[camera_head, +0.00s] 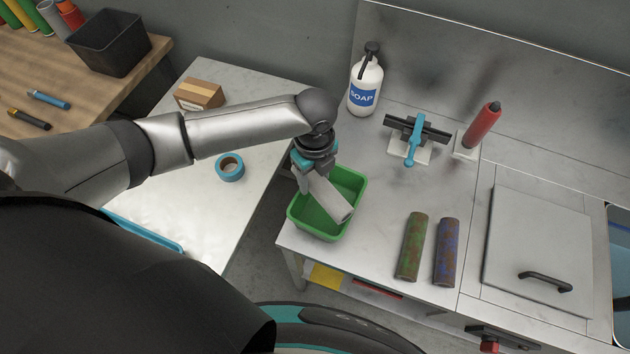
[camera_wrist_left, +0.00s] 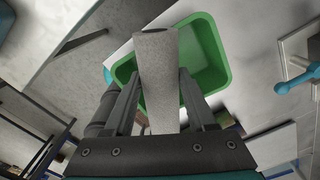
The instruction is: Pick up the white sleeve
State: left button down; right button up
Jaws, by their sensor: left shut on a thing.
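The white sleeve (camera_head: 329,198) is a pale grey-white tube. My left gripper (camera_head: 308,183) is shut on it and holds it tilted over the green bin (camera_head: 357,207). In the left wrist view the sleeve (camera_wrist_left: 158,80) sits between the two fingers of my left gripper (camera_wrist_left: 158,98), and the green bin (camera_wrist_left: 221,55) lies behind it. I cannot tell whether the lower end of the sleeve touches the bin. My right gripper is not in view.
A green rusty sleeve (camera_head: 411,247) and a blue rusty sleeve (camera_head: 446,252) lie on the metal counter to the right. Behind are a soap bottle (camera_head: 365,84), a blue clamp (camera_head: 411,142) and a red cylinder on a stand (camera_head: 482,127). Blue tape (camera_head: 230,167) lies on the left table.

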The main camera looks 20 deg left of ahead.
aim_at(315, 176)
pick_arm(q)
notch_tip(315, 176, up, 17)
jog(key=shift+p, duration=0.45)
